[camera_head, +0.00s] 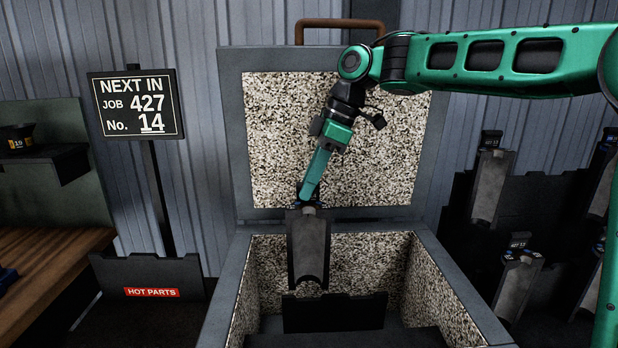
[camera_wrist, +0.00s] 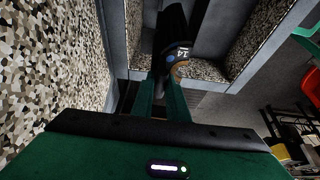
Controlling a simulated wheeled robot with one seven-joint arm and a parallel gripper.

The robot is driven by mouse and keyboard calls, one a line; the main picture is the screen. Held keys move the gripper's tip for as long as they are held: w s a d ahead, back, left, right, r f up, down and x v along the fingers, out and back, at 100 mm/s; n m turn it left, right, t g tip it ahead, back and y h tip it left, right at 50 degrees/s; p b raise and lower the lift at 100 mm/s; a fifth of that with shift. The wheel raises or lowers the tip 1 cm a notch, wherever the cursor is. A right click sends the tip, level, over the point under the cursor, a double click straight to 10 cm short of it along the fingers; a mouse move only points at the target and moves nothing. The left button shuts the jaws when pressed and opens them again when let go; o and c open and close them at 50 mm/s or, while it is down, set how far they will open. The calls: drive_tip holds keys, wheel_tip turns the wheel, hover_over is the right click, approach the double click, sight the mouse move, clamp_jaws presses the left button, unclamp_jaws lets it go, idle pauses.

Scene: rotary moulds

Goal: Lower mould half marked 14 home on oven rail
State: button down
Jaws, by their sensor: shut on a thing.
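My gripper (camera_head: 310,200) is shut on a grey mould half (camera_head: 308,245) and holds it hanging over the open oven. In the wrist view, the mould half (camera_wrist: 172,30) lies beyond my gripper (camera_wrist: 165,90), with a label reading 14 near its held end. The dark oven rail (camera_head: 335,313) stands inside the oven box. The sign (camera_head: 139,104) reads NEXT IN, JOB 427, No. 14.
The oven's speckle-lined lid (camera_head: 275,130) stands open behind my arm, and the oven's side walls (camera_head: 235,290) flank the rail. At right, a dark rack holds several mould halves (camera_head: 490,185). At left are a HOT PARTS stand (camera_head: 150,275) and a wooden bench (camera_head: 40,255).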

hover_over(310, 263)
drive_tip(key=shift+s+a+f, duration=0.1)
drive_tip(key=shift+s+f, duration=0.05)
drive_tip(key=shift+f, duration=4.15)
drive_tip(key=shift+s+f, duration=0.1)
drive_tip(key=shift+f, duration=6.25)
drive_tip(key=c, duration=1.6)
unclamp_jaws()
drive_tip(key=shift+c, duration=0.2)
